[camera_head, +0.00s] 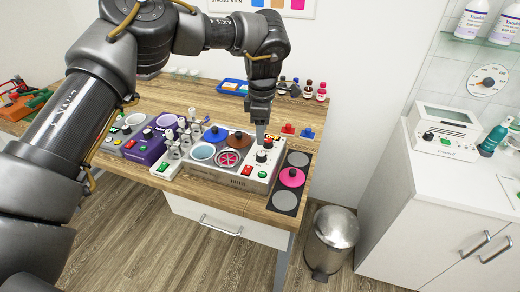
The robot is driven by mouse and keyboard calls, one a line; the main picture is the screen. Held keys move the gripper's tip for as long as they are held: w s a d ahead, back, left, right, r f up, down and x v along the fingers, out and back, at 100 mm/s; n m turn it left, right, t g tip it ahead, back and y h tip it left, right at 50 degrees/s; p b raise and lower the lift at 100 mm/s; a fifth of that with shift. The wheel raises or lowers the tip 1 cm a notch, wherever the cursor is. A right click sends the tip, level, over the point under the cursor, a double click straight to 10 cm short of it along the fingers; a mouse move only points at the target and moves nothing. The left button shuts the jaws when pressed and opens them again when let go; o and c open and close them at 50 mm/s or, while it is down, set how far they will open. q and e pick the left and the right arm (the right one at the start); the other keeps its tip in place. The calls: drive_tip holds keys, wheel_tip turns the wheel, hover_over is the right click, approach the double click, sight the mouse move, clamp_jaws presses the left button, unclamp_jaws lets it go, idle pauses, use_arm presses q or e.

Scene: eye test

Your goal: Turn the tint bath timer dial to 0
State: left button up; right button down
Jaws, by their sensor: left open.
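The tint bath (229,179) is a white and wood-brown unit on the wooden table, with blue, brown, light blue and red round wells. Its right-hand panel carries two black knobs, a rear one (267,143) and a front one (261,156). I cannot tell which is the timer dial, and their pointers and markings are too small to read. My left gripper (261,138) comes down from above, open, its fingers pointing down just behind and left of the knobs. Whether it touches the rear knob is unclear. My right gripper is not in view.
A purple unit (146,148) and small chrome taps (174,149) stand left of the bath. A dark strip with a pink disc (291,177) lies at its right. Small bottles (308,90) and a blue tray (233,87) are behind. A bin (331,240) stands on the floor.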

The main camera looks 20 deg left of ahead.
sight(261, 154)
use_arm(q)
wheel_tip(261, 154, down, 8)
drive_tip(key=shift+f+p, duration=0.15)
drive_tip(key=shift+p, duration=0.65)
drive_tip(key=c, duration=0.9)
drive_tip(key=shift+a, duration=0.15)
drive_tip(key=shift+c, duration=0.4)
